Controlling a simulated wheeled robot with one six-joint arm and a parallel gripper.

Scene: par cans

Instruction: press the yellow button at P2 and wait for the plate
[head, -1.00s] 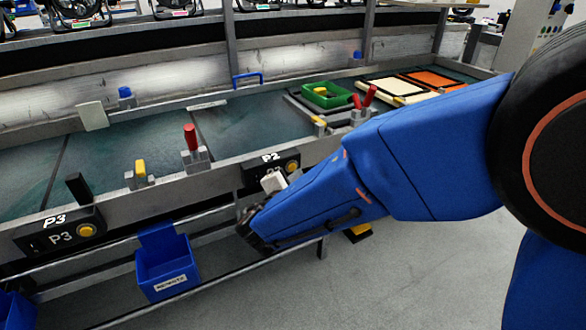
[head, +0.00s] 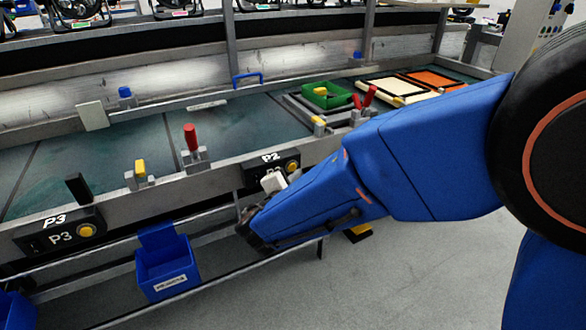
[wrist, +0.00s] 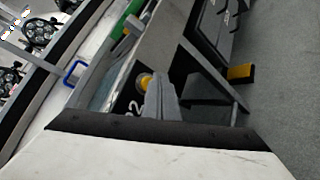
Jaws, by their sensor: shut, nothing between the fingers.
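The P2 box (head: 256,172) is on the front rail of the line, with its yellow button (head: 292,166) at the right end. My gripper (head: 272,181) is shut and empty, its pale fingers just in front of the box, left of and below the button in the head view. In the wrist view the yellow button (wrist: 144,80) shows right beside the fingertips (wrist: 158,78); I cannot tell whether they touch. A green tray (head: 328,103) with a yellow piece in it sits on a dark grey plate at the line's far right part.
A P3 box (head: 60,238) with a yellow button is at left. A red-handled clamp (head: 191,138) and a yellow-topped block (head: 140,167) stand on the front rail. A blue bin (head: 167,272) hangs below. Cream (head: 395,88) and orange (head: 432,79) plates lie farther right.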

